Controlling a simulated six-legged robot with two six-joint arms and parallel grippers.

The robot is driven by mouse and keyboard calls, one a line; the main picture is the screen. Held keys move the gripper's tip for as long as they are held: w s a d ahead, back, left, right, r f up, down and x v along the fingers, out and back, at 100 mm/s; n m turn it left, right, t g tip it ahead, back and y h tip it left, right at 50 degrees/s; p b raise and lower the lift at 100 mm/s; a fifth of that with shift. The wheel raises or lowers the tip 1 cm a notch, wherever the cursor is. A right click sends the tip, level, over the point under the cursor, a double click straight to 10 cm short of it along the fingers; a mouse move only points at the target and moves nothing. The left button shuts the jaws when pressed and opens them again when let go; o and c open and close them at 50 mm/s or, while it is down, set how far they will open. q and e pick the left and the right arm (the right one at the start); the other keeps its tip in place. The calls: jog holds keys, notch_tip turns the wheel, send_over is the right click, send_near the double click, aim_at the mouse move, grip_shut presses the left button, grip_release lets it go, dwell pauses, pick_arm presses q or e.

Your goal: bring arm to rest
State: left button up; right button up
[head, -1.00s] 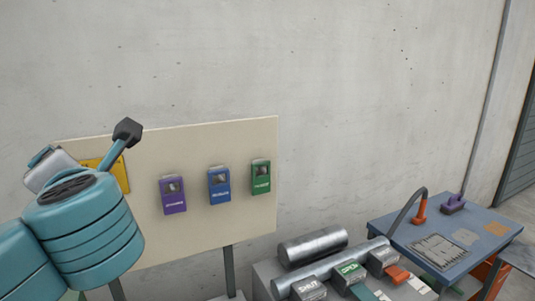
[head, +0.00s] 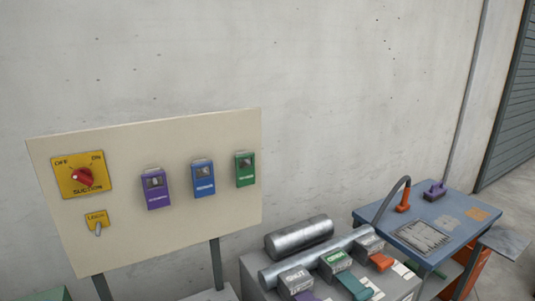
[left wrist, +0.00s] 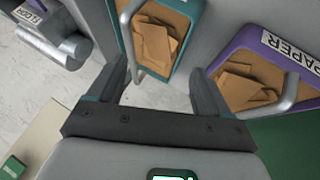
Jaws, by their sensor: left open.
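My left gripper (left wrist: 158,92) shows in the left wrist view with its two dark fingers spread apart. Nothing is between the fingers. Beyond them are a teal bin (left wrist: 198,8) and a purple bin (left wrist: 232,52), both holding brown pieces, the purple one with a label ending in "PAPER". I cannot tell the distance from the fingers to the bins. Neither arm shows in the head view now, and my right gripper is in no view.
A cream panel (head: 130,220) carries a red suction knob (head: 82,177), a small lower switch (head: 97,226) and purple, blue and green boxes. A grey machine (head: 255,275) with metal rollers and a blue table (head: 440,208) stand to the right.

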pick_arm(q)
jog(key=s+d+f+m+g+h, duration=0.2)
jog(key=s+f+g, duration=0.3)
jog(key=s, duration=0.6)
jog(key=s+d+f+m+g+h, duration=0.1)
jog(key=s+d+f+m+g, duration=0.15)
jog(key=s+f, duration=0.6)
notch_tip(320, 180, down, 8)
jog(key=b, duration=1)
jog(key=shift+s+a+r, duration=0.2)
jog(key=shift+s+a, duration=0.15)
jog(key=shift+a, duration=0.1)
